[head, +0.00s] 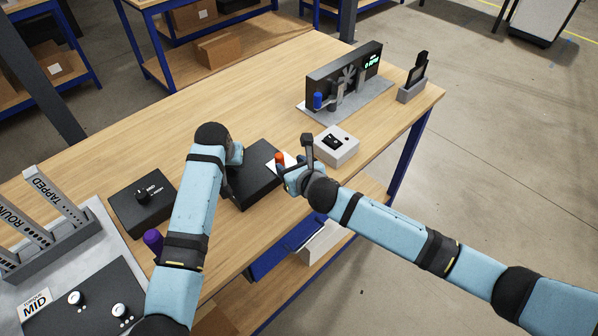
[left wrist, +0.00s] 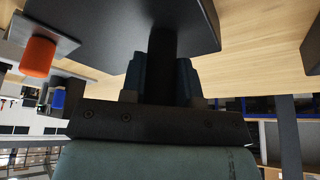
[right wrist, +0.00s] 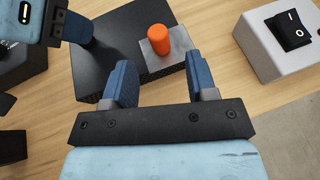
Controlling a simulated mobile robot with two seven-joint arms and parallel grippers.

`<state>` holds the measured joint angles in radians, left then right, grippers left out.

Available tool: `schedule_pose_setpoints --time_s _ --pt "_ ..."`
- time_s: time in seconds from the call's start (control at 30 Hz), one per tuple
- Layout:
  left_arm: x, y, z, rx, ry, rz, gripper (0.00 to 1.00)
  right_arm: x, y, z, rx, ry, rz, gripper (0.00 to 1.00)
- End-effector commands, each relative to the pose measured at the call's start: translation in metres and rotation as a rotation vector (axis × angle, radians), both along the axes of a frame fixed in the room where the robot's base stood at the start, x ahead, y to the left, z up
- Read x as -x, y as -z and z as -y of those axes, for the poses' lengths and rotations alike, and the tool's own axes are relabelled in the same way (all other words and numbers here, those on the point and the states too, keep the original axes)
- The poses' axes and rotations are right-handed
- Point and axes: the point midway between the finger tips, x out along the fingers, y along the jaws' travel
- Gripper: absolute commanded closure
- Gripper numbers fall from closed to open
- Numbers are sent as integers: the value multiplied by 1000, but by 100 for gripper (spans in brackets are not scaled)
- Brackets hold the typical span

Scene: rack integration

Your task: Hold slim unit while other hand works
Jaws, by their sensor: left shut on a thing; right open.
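The slim unit, a flat black box (head: 262,160), lies on the wooden table; it also shows in the right wrist view (right wrist: 85,62). My left gripper (left wrist: 162,65) is shut on a dark upright post (left wrist: 162,45) that meets the dark slab in the left wrist view. An orange cylinder (right wrist: 158,39) stands on a small grey plate (right wrist: 178,42) at the box's right side. My right gripper (right wrist: 158,82) is open and empty, its blue fingers near the box and short of the orange cylinder. In the head view, my arms hide part of the box.
A pale box with a black rocker switch (head: 345,154) stands right of the slim unit. Behind is a dark device with a green display (head: 371,63). A black box with a knob (head: 130,215) and a purple cylinder (head: 153,239) are at left. The table's back middle is clear.

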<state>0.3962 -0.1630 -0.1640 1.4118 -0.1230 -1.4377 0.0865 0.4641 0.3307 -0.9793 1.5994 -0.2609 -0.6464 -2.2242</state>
Motion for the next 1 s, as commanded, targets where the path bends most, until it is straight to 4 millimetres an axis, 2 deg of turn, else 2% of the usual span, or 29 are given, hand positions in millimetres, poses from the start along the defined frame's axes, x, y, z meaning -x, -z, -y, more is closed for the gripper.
schedule_pose_setpoints --time_s 0.1,0.2,0.4,0.77,0.87,1.0 --pt "1 1 1 0 1 -2 100 20 -8 9 2 -3 1 48" --pt "1 1 1 1 2 -2 100 31 -14 14 0 -1 1 48" --pt "1 1 2 1 2 -3 100 42 -18 18 1 0 0 48" --pt "1 2 2 2 2 -4 100 44 -19 19 1 0 0 48" --pt "1 2 2 2 2 -4 100 52 -23 23 2 -2 1 48" --pt "1 2 2 2 2 -4 100 74 -33 33 2 -2 2 48"
